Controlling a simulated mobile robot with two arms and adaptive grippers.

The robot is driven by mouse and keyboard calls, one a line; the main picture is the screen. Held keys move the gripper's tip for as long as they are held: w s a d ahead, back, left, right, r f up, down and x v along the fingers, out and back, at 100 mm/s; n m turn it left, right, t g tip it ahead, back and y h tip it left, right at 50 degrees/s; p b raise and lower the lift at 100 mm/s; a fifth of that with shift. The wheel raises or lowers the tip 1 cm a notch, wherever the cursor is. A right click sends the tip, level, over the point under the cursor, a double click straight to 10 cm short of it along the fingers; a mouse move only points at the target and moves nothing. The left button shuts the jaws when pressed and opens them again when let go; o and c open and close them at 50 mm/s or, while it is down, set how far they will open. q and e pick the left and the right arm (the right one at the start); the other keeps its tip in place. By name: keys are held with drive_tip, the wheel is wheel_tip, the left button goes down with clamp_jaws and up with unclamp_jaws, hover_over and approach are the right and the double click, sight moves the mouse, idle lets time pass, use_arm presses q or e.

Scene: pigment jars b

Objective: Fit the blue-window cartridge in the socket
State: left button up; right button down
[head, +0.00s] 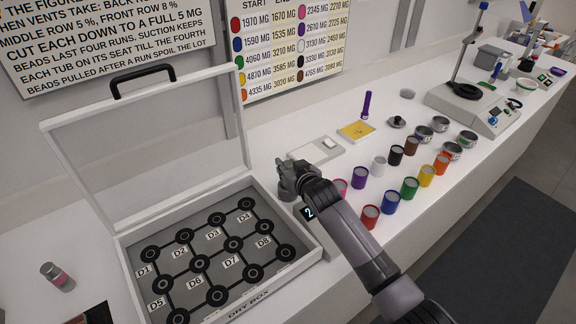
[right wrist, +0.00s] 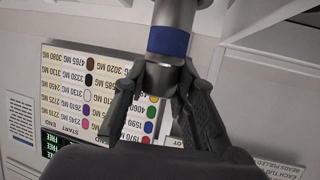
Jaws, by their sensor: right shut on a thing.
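My right gripper (head: 286,183) is beside the dry box, over the bench. In the right wrist view its two fingers (right wrist: 165,75) are shut on a grey metal cylinder with a blue band, the blue-window cartridge (right wrist: 168,42). The cartridge's far end runs out of the top of that frame. In the head view I cannot tell the cartridge apart from the grey gripper. I cannot make out the socket for certain in either view. A small grey cylinder with a pink band (head: 57,277) lies at the far left. My left gripper is not in view.
The open dry box (head: 127,241), with marked round seats, stands left of my right arm. Several coloured jars (head: 391,202) stand close to the arm's right. A pale device (head: 315,150) sits behind the gripper. A stand (head: 470,100) is farther right.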

drive_tip(key=shift+f+b, duration=0.65)
drive_tip(key=shift+f, duration=0.4)
drive_tip(key=c, duration=1.7)
unclamp_jaws()
drive_tip(key=shift+s, duration=0.1)
drive_tip(key=o, duration=0.5)
drive_tip(key=shift+f, duration=0.1)
drive_tip(key=shift+c, duration=0.2)
drive_tip(key=shift+f, duration=0.15)
drive_tip(key=shift+s+d, duration=0.1)
drive_tip(key=shift+s, duration=0.05)
drive_tip(key=v, duration=0.8)
drive_tip(key=r+v, duration=0.1)
drive_tip(key=v, duration=0.3)
drive_tip(key=shift+f, duration=0.1)
